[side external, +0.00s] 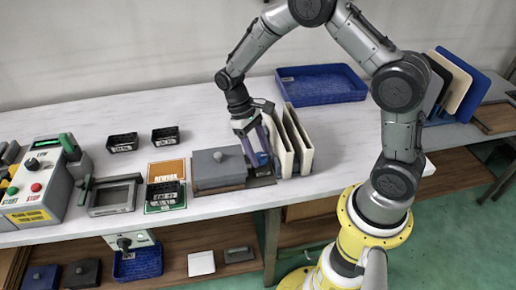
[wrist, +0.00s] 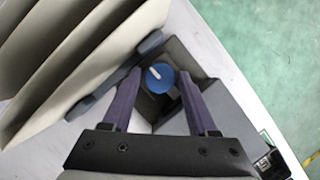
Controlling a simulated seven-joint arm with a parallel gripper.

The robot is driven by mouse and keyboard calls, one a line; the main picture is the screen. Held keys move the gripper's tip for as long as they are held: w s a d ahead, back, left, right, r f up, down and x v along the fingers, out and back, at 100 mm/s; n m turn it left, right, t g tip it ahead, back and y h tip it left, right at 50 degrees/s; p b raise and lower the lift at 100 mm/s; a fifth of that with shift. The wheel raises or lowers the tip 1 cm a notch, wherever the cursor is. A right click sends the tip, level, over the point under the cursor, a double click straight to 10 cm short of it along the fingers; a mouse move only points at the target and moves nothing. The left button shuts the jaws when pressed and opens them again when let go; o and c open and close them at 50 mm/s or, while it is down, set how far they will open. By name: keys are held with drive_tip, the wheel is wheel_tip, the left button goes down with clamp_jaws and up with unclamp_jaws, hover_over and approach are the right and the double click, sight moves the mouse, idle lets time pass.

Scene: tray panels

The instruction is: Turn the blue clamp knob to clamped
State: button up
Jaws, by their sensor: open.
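The round blue clamp knob (wrist: 158,78) with a white pointer mark shows in the wrist view, at the bottom of a dark recess. The pointer mark slants toward the picture's upper left. My gripper (wrist: 160,83) is open, with one purple finger on each side of the knob in the picture. I cannot tell whether either finger touches it. In the side view my gripper (side external: 256,159) points down between a grey box and upright cream panels. The knob cannot be made out there. No clamp label is readable.
Upright cream panels (side external: 277,146) stand close to the right of my gripper. A grey lidded box (side external: 207,170) with a small knob is close on the left. A blue tray (side external: 320,98) lies behind. A START/STOP control box (side external: 35,198) stands far left.

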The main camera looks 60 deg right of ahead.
drive_tip(key=v, duration=1.4)
drive_tip(key=shift+f, duration=0.15)
drive_tip(key=s+a+r+t, duration=0.1)
drive_tip(key=s+r+t, duration=0.4)
drive_tip(key=s+r, duration=0.7)
drive_tip(key=s+f+t, duration=0.3)
drive_tip(key=s+t, duration=0.2)
drive_tip(key=s, duration=0.5)
drive_tip(key=shift+a, duration=0.45)
